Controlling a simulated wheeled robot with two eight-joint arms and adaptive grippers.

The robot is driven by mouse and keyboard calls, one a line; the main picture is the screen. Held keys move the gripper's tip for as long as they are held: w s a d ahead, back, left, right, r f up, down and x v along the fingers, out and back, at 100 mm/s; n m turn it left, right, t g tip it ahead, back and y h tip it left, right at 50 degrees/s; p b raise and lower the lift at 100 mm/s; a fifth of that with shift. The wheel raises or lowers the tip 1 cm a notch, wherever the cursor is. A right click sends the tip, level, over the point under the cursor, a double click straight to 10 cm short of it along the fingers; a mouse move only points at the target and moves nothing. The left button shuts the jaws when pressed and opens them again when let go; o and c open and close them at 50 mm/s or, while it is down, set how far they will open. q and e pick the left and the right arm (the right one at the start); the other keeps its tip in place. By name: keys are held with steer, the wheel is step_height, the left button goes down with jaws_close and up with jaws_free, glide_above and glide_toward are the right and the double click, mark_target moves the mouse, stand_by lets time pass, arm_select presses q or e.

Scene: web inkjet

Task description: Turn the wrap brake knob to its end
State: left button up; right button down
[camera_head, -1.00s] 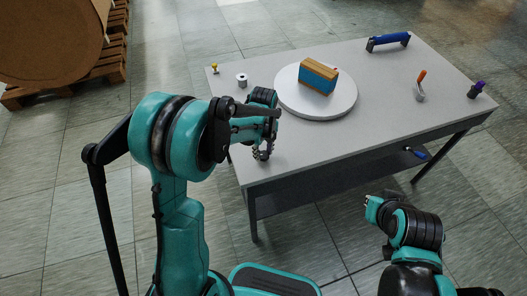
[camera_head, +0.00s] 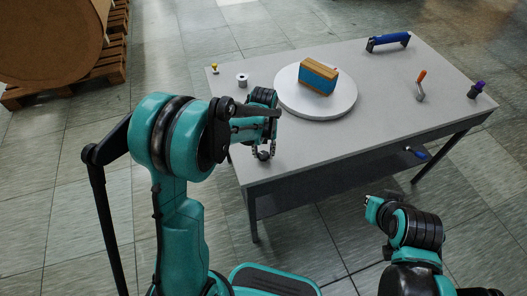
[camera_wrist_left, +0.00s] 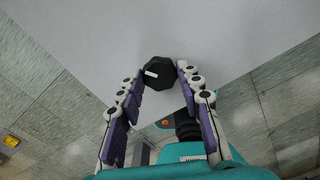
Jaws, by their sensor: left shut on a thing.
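The wrap brake knob (camera_wrist_left: 158,74) is a black, many-sided knob with a short white mark in the left wrist view. It stands at the near left corner of the grey table. In the head view the knob (camera_head: 263,155) is a small dark shape, partly hidden by my fingers. My left gripper (camera_wrist_left: 160,72) has one fingertip on each side of the knob, shut on it. In the head view my left gripper (camera_head: 263,152) reaches down to the knob from above.
The grey table (camera_head: 340,140) carries a round white turntable (camera_head: 290,103) with a blue and brown box (camera_head: 318,78). A white spool (camera_head: 242,80), a yellow-topped item (camera_head: 214,68), a blue-handled tool (camera_head: 388,41), an orange-handled tool (camera_head: 421,84) and a purple-topped item (camera_head: 476,89) stand around it.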

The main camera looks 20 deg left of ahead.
mark_target(264, 154)
stand_by(0.3)
arm_select(q)
steer(key=o, duration=1.2)
steer(key=shift+c, duration=0.2)
steer(key=shift+r, duration=0.1)
step_height(264, 154, up, 12)
